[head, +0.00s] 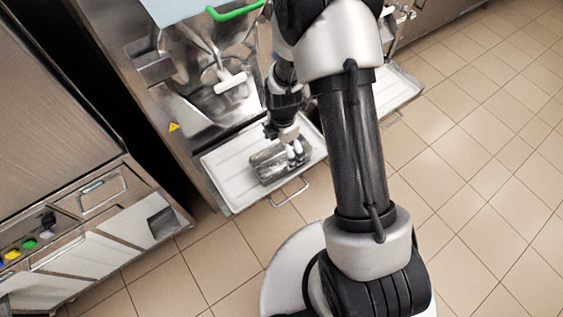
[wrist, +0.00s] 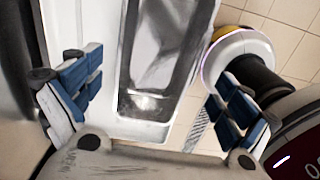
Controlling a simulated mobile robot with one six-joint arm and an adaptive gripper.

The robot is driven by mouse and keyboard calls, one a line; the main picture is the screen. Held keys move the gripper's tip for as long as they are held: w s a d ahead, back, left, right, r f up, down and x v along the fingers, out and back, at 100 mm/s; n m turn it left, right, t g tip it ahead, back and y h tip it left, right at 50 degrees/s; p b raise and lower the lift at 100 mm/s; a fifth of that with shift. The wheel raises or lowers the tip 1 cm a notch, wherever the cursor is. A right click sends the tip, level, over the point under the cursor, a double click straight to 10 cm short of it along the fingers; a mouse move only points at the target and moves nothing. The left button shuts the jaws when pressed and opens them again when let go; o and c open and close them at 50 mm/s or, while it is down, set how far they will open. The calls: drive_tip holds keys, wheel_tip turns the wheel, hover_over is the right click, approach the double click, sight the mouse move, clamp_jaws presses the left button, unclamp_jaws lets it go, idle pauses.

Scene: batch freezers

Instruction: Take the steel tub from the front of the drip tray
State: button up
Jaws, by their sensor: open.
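The steel tub (head: 267,168) is a small shiny rectangular pan on the white drip tray (head: 222,176), close to its front edge. My gripper (head: 294,153) is over the right end of the tub. In the wrist view the open blue-padded fingers of my gripper (wrist: 156,84) stand to either side of the steel tub (wrist: 150,103), with space between each finger and its walls. The tub looks empty, and its far end runs out of that picture. I cannot tell whether the fingertips reach below its rim.
The batch freezer (head: 185,115) with a green handle (head: 238,10) rises behind the tray. A wire handle (head: 289,193) projects from the tray front. Another tray (head: 398,92) lies beyond my arm. A steel cabinet (head: 60,110) stands left. Tiled floor (head: 480,190) at right is clear.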

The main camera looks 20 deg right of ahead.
sight(282, 164)
drive_tip(key=shift+w+a+f+b, duration=0.1)
drive_tip(key=shift+f+b, duration=0.5)
drive_tip(key=shift+f, duration=1)
drive_tip(key=shift+w+f+b, duration=0.1)
drive_tip(key=shift+f+b, duration=0.5)
drive_tip(key=shift+f, duration=0.95)
drive_tip(key=shift+r, duration=0.1)
drive_tip(key=shift+c, duration=0.2)
drive_tip(key=c, duration=1.1)
